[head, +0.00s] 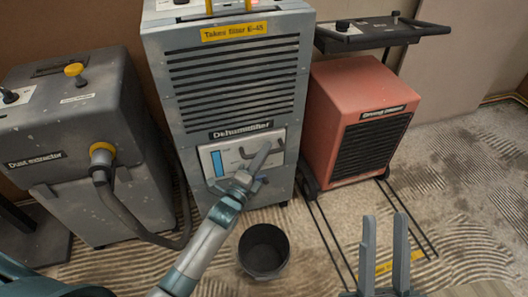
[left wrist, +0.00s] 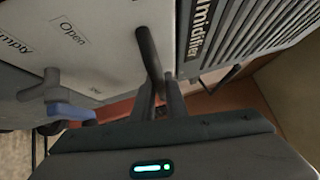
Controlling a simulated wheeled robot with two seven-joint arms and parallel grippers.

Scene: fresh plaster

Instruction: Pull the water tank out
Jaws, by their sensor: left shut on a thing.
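The grey dehumidifier (head: 235,80) stands in the middle of the head view. The white front of its water tank (head: 232,156), with a blue level strip, sits low in the cabinet. My left gripper (head: 258,162) is at this front, shut on the dark tank handle (left wrist: 148,52); the fingers partly hide it. In the left wrist view the white tank front (left wrist: 95,45) carries the words "Open" and "Empty". A grey knob with a blue lever (left wrist: 70,110) is on its lower part. My right gripper (head: 385,245) is empty, its two fingers apart, at the lower right.
A black bucket (head: 264,250) stands on the floor in front of the dehumidifier. A grey dust extractor (head: 75,140) with a hose is on the left. A red drying cabinet (head: 350,85) on a wheeled frame is on the right. Ridged floor lies clear at far right.

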